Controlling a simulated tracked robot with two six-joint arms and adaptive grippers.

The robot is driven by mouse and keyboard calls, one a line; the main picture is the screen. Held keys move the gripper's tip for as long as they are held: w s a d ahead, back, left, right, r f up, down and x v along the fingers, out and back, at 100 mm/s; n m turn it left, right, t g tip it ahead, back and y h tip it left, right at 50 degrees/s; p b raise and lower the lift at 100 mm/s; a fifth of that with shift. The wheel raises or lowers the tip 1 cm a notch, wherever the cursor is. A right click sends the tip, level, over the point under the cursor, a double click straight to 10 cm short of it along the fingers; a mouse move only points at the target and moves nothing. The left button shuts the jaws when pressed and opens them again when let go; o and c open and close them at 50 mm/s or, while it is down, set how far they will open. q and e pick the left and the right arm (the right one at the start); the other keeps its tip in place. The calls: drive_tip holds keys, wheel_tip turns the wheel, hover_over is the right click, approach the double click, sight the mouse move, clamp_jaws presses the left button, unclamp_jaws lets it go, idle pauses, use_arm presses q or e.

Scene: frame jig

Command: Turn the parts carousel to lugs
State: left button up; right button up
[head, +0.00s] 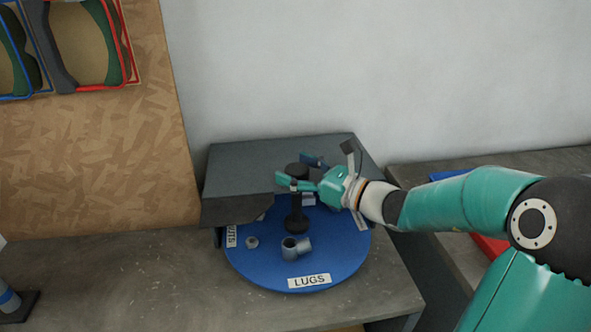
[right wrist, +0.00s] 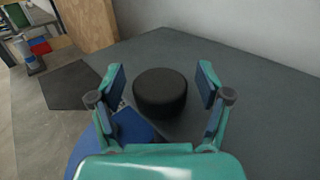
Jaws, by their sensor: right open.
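The parts carousel is a round blue disc (head: 260,268) on the bench, its back part under a dark grey cover (head: 240,170). The white LUGS label (head: 309,281) is at the disc's front edge, facing me. Grey metal parts (head: 296,247) lie behind that label. A black post with a round knob (head: 297,170) stands at the middle; the knob top also shows in the right wrist view (right wrist: 160,92). My right gripper (head: 298,174) is open, with one finger on each side of the knob and gaps visible in the wrist view. My left gripper is not in view.
Another label (head: 231,236), partly readable, is at the disc's left, near a small grey ring (head: 252,242). A particle board (head: 90,170) stands at the left. A second bench with a red item (head: 490,248) is at the right. The bench front-left is mostly clear.

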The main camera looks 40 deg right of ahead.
drive_tip(key=s+d, duration=0.2)
drive_tip(key=s, duration=0.9)
drive_tip(key=shift+s+d, duration=0.15)
drive_tip(key=shift+s, duration=0.2)
